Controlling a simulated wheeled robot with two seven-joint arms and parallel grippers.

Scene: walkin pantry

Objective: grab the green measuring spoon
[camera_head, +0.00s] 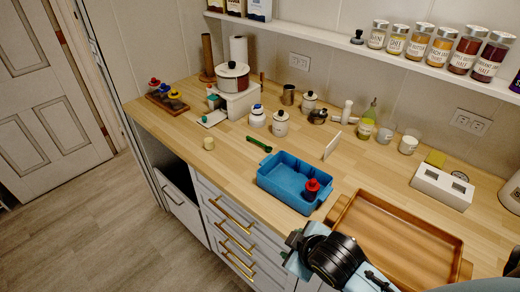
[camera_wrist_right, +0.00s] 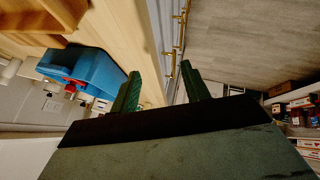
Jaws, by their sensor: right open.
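The green measuring spoon (camera_head: 263,144) lies on the wooden counter, behind and left of the blue bin (camera_head: 262,182). I cannot make it out in the right wrist view. My right gripper (camera_wrist_right: 162,76) is open, with two green ridged fingers apart and nothing between them. In the head view my right arm comes in from the lower right and ends in front of the counter's edge, well short of the spoon; its fingers are not clear there. My left gripper is not in view.
The blue bin holds a red object (camera_head: 311,189). It also shows in the right wrist view (camera_wrist_right: 100,66). A wooden tray (camera_head: 448,238) lies to its right. White canisters (camera_head: 280,124) and a pot (camera_head: 232,77) stand behind the spoon. The counter around the spoon is mostly clear.

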